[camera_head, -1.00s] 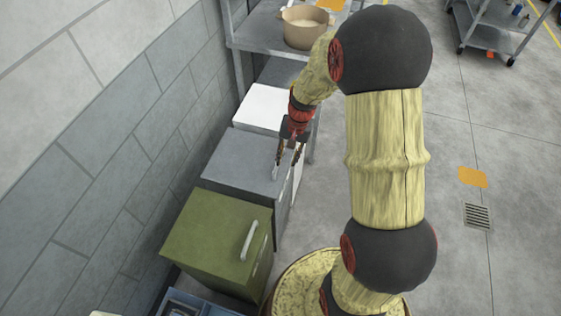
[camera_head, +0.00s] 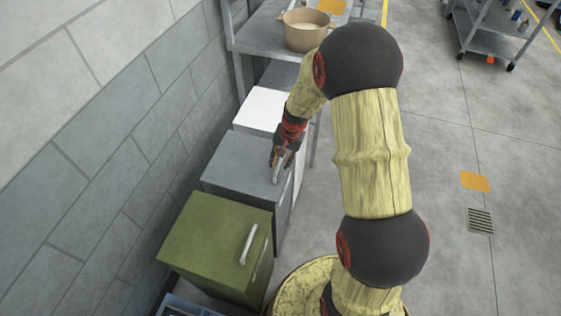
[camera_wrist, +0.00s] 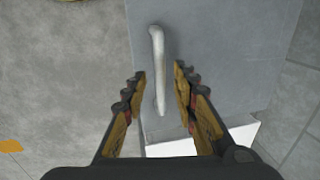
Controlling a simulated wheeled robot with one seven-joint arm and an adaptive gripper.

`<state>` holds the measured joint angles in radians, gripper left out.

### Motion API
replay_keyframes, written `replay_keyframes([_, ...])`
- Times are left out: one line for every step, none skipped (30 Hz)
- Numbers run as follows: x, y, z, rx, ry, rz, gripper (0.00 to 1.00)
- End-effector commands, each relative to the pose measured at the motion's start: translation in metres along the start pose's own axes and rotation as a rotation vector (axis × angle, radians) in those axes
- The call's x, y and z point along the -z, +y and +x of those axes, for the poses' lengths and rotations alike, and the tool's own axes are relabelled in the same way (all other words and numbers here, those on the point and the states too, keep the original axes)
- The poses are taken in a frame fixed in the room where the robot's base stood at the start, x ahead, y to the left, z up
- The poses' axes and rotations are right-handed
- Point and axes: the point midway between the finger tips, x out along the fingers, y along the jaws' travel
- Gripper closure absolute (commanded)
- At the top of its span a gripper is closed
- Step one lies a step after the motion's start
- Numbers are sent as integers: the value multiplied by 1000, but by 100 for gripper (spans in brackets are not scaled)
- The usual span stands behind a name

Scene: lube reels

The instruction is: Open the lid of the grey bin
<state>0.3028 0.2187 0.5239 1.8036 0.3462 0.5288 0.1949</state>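The grey bin (camera_head: 238,160) stands by the block wall, between the green bin and a white one, with its flat lid down. In the wrist view, the grey lid (camera_wrist: 215,50) fills the upper middle and right. Its light metal handle (camera_wrist: 158,70) runs lengthwise near the lid's left edge. My gripper (camera_wrist: 160,85) is open, with one finger on each side of the handle's lower part and gaps on both sides. In the head view, my gripper (camera_head: 279,165) is at the lid's right side and hides part of the handle. The height between fingertips and lid is hard to judge.
A green bin (camera_head: 215,240) with its own handle (camera_head: 249,244) stands nearer, and a white bin (camera_head: 260,107) stands behind. A grey shelf (camera_head: 262,35) holding a tan pot (camera_head: 304,32) is further back. The wall (camera_head: 110,150) is close on the left; open floor (camera_head: 450,130) lies right.

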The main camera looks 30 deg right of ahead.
Motion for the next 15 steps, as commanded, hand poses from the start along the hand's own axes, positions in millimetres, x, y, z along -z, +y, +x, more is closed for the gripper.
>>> replay_keyframes([0, 0, -1, 0, 1, 0, 72])
replay_keyframes([0, 0, -1, 0, 1, 0, 72])
replay_keyframes([0, 0, -1, 0, 0, 0, 72])
replay_keyframes([0, 0, -1, 0, 0, 0, 72])
replay_keyframes([0, 0, -1, 0, 0, 0, 74])
replay_keyframes([0, 0, -1, 0, 0, 0, 76])
replay_keyframes([0, 0, -1, 0, 0, 0, 78])
replay_keyframes([0, 0, -1, 0, 0, 0, 80])
replay_keyframes([0, 0, -1, 0, 0, 0, 82])
replay_keyframes([0, 0, -1, 0, 0, 0, 84])
replay_keyframes([0, 0, -1, 0, 0, 0, 85])
replay_keyframes([0, 0, -1, 0, 0, 0, 88])
replay_keyframes([0, 0, -1, 0, 0, 0, 89])
replay_keyframes([0, 0, -1, 0, 0, 0, 91])
replay_keyframes([0, 0, -1, 0, 0, 0, 93])
